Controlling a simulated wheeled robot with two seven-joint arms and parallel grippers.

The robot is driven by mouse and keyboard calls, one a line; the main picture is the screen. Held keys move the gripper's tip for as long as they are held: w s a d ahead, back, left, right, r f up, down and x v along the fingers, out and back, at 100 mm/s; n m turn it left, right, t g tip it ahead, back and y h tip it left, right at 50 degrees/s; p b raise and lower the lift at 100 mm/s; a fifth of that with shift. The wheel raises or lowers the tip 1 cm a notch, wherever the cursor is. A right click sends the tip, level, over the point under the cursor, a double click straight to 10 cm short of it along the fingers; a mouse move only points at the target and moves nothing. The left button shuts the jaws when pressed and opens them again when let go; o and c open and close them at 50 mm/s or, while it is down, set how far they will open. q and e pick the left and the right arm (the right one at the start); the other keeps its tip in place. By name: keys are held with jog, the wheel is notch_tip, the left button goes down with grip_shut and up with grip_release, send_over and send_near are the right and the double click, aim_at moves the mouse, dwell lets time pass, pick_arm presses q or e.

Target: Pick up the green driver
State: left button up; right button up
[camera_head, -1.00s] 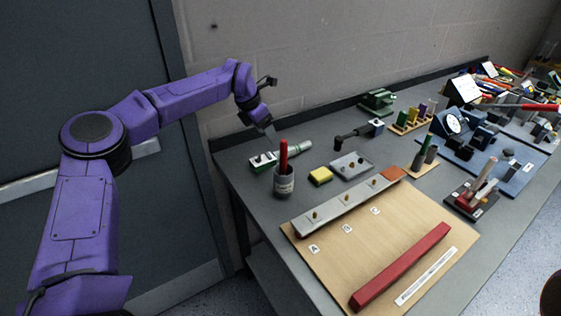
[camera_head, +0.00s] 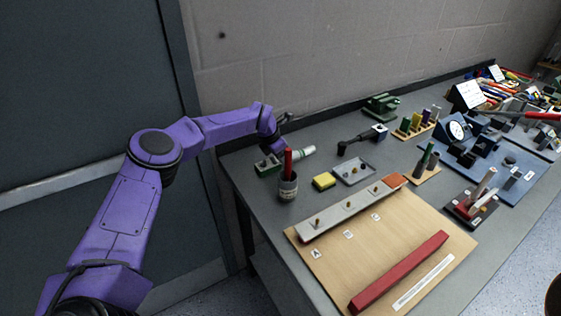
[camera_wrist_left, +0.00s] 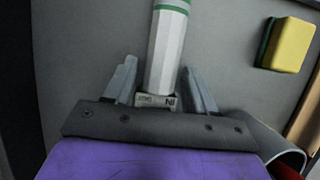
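A white faceted tool with green bands (camera_head: 301,153) lies on the bench at the back left, its near end at a small green block (camera_head: 267,164). I take it for the green driver. In the left wrist view, its white body (camera_wrist_left: 166,50) runs between my fingers, above a small pale labelled piece (camera_wrist_left: 156,101). My left gripper (camera_wrist_left: 160,82) is open around it, with gaps visible beside the fingers. In the head view, my left gripper (camera_head: 280,150) is mostly hidden by the wrist and the red pen. My right gripper is not in view.
A grey cup (camera_head: 287,187) with a red pen (camera_head: 287,162) stands close in front of my left wrist. A yellow sponge (camera_head: 324,181) and a grey tray (camera_head: 354,172) lie to the right. A wooden board (camera_head: 395,235) carries a red bar (camera_head: 400,272).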

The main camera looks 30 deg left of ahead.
pick_arm(q)
grip_shut()
jog(key=shift+r, duration=0.15)
notch_tip(320, 180, up, 9)
jog(key=b, duration=0.3)
jog(key=shift+r, duration=0.4)
jog(key=shift+c, duration=1.6)
grip_release()
grip_shut()
